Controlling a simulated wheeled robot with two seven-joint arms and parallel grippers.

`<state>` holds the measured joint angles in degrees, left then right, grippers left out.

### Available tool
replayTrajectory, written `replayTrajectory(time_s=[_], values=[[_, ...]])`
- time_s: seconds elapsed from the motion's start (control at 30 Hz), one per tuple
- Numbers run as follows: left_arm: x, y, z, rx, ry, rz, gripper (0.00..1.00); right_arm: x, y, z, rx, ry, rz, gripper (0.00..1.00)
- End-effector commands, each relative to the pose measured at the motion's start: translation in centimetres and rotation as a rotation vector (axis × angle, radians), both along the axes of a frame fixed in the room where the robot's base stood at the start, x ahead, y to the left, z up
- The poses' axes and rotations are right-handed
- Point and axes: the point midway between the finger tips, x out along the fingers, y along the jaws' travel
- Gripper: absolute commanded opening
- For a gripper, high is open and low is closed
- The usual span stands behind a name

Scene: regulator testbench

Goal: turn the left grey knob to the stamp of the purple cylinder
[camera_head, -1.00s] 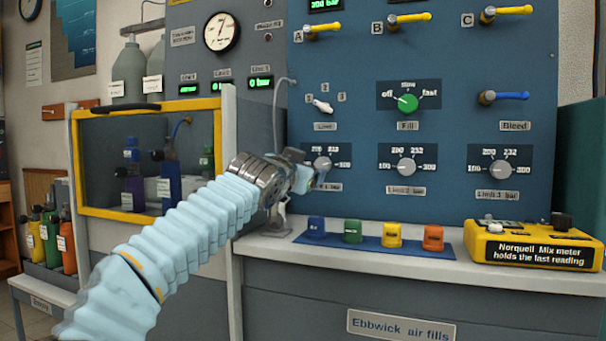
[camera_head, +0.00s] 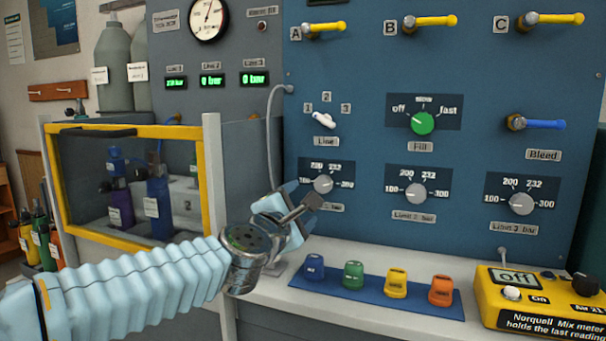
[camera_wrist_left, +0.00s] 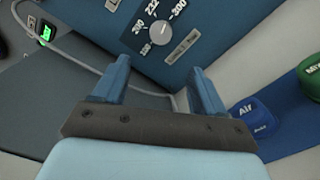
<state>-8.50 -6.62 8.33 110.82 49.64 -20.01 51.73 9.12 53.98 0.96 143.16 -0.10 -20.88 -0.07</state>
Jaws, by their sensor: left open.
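The left grey knob (camera_head: 323,184) is on the blue panel, on a dial marked 100, 200, 232 and 300. It also shows at the top of the left wrist view (camera_wrist_left: 160,28). Its exact pointer direction is too small to tell. My left gripper (camera_head: 301,199) is open and empty, just below and in front of this dial, apart from the knob. In the left wrist view its two fingers (camera_wrist_left: 160,70) point toward the dial. The purple cylinder (camera_head: 121,200) stands behind the yellow-framed window at left, beside a blue cylinder (camera_head: 158,205). Its stamp is not readable.
Two more grey knobs (camera_head: 416,193) (camera_head: 522,202) sit to the right, below a green fill knob (camera_head: 422,123). A yellow meter (camera_head: 540,312) is at right. A grey hose (camera_head: 270,140) hangs beside the panel.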

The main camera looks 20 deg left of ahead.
Motion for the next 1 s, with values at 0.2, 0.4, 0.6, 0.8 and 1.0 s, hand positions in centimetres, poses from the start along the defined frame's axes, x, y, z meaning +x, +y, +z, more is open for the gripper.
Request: replayTrajectory(time_s=[0.2,0.4,0.6,0.8,1.0], values=[[3.8,-0.2,-0.1,0.000,0.002,-0.002,0.71,0.0,0.0,0.1,0.000,0.001,0.000,0.00],[8.5,-0.4,0.0,0.002,0.001,-0.003,0.71,-0.1,0.2,0.7,0.003,0.002,0.003,0.00],[12.0,-0.5,0.1,0.003,0.000,-0.002,0.71,-0.2,0.4,1.4,0.006,0.003,0.007,0.00],[13.3,-0.5,0.0,0.004,-0.002,-0.003,0.71,-0.2,0.5,1.6,0.007,0.003,0.009,0.00],[13.4,-0.5,0.0,0.004,-0.002,-0.003,0.71,-0.2,0.5,1.5,0.008,0.004,0.009,0.00]])
